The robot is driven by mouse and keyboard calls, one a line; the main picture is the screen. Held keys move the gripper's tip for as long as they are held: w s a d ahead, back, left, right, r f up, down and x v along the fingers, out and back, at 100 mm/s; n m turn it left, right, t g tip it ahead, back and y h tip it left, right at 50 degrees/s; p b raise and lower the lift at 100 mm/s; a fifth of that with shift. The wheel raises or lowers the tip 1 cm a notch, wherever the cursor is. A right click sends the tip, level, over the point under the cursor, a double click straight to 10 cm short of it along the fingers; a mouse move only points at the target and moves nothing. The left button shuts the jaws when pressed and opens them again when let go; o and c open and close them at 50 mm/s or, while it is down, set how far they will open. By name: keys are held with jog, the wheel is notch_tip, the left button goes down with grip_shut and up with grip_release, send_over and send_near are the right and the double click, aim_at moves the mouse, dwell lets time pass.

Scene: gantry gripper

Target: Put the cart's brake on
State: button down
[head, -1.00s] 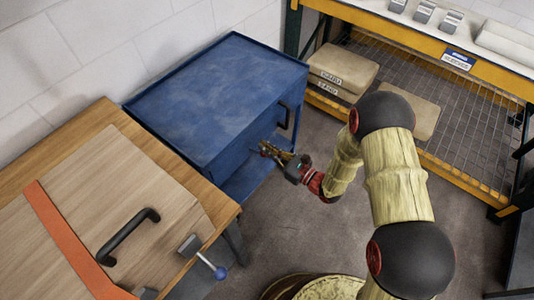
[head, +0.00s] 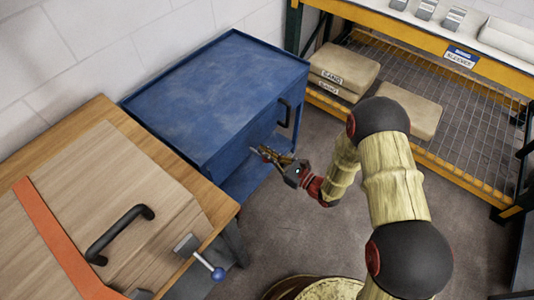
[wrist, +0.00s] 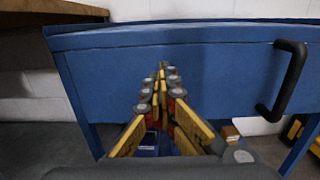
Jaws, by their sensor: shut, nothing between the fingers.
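The blue cart (head: 215,95) stands against the white wall, with a flat top and a black handle (head: 284,112) on its side. The handle also shows at the right in the wrist view (wrist: 288,80). My gripper (head: 258,151) is beside the cart's near side, below the top's edge. In the wrist view my gripper (wrist: 162,70) has its yellow fingers together, empty, pointing at the blue side panel, left of the handle. I cannot tell whether the tips touch the panel. No brake lever or pedal can be made out; the cart's wheels are hidden.
A wooden bench (head: 75,170) with a black handle, an orange strip and a blue-knobbed lever (head: 208,262) is at the left. A yellow-framed rack (head: 450,110) with sandbags (head: 344,68) stands behind at the right. Grey floor (head: 290,235) is clear between them.

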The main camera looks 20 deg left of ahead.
jog(key=shift+f, duration=0.4)
jog(key=shift+d+r, duration=0.1)
jog(key=shift+r, duration=0.1)
jog(key=shift+s+d+r+p, duration=0.2)
jog(key=shift+d+r+p, duration=0.1)
jog(key=shift+d, duration=0.15)
jog(key=shift+s+d+r+p, duration=0.15)
jog(key=shift+d+r+p, duration=0.1)
jog(key=shift+d, duration=0.2)
jog(key=v, duration=0.7)
jog(key=shift+p, duration=0.4)
jog(key=shift+f, duration=0.1)
